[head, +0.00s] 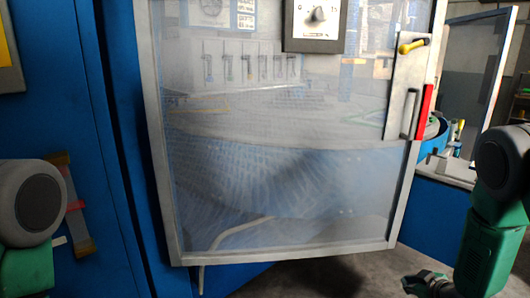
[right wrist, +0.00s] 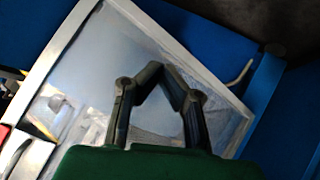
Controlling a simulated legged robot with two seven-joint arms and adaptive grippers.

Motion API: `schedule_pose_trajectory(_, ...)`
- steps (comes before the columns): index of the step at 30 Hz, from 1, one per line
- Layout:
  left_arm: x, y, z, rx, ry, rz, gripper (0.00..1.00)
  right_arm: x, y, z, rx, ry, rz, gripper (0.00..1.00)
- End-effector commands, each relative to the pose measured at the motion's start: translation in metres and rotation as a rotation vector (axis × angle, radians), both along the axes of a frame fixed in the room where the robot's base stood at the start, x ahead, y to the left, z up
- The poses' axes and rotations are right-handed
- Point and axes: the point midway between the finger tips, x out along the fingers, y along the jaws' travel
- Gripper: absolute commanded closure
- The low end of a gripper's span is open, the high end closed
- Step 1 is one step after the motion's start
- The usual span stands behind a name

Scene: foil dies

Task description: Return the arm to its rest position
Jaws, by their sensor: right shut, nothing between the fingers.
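My right arm (head: 487,225) comes in at the right edge of the head view. Its gripper (head: 424,283) is low, right of the door's lower corner and apart from it. In the right wrist view the right gripper (right wrist: 164,70) has its fingertips together with nothing between them. A see-through door panel (head: 290,150) with a pale metal frame lies beyond the fingers in the wrist view. My left arm (head: 38,205) shows at the left edge of the head view; its gripper is out of frame.
The door has a grey handle (head: 409,113), a red strip (head: 424,111) and a yellow-ended knob (head: 412,46). A dial box (head: 316,22) is at the top. A blue cabinet wall (head: 75,110) stands left. Grey floor (head: 340,275) is open below the door.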

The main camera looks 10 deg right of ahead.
Motion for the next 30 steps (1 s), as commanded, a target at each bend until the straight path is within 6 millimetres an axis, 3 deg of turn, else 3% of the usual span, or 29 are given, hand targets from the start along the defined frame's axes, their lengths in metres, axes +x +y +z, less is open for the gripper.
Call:
schedule_pose_trajectory(1, 0.0, 0.0, 0.0, -0.001, 0.0, -0.001, 0.0, -0.029, 0.023, -0.022, 0.051, 0.083, -0.031, 1.0)
schedule_pose_trajectory(6, 0.0, -0.001, 0.0, -0.001, 0.0, -0.002, 0.0, -0.131, 0.091, -0.068, 0.171, 0.35, -0.152, 1.0)
schedule_pose_trajectory(12, 0.0, -0.001, 0.0, -0.001, 0.0, -0.002, 0.0, -0.261, 0.15, -0.084, 0.221, 0.649, -0.29, 1.0)
schedule_pose_trajectory(15, 0.0, 0.0, 0.0, -0.001, 0.0, -0.001, 0.0, -0.31, 0.164, -0.08, 0.219, 0.758, -0.344, 1.0)
schedule_pose_trajectory(18, 0.0, 0.0, 0.0, -0.001, 0.0, -0.001, 0.0, -0.342, 0.171, -0.076, 0.216, 0.828, -0.378, 1.0)
schedule_pose_trajectory(21, 0.0, 0.0, 0.0, 0.0, 0.0, -0.001, 0.0, -0.358, 0.171, -0.074, 0.215, 0.863, -0.397, 1.0)
schedule_pose_trajectory(30, 0.0, -0.001, 0.0, -0.001, 0.0, -0.002, 0.0, -0.36, 0.17, -0.075, 0.217, 0.87, -0.4, 1.0)
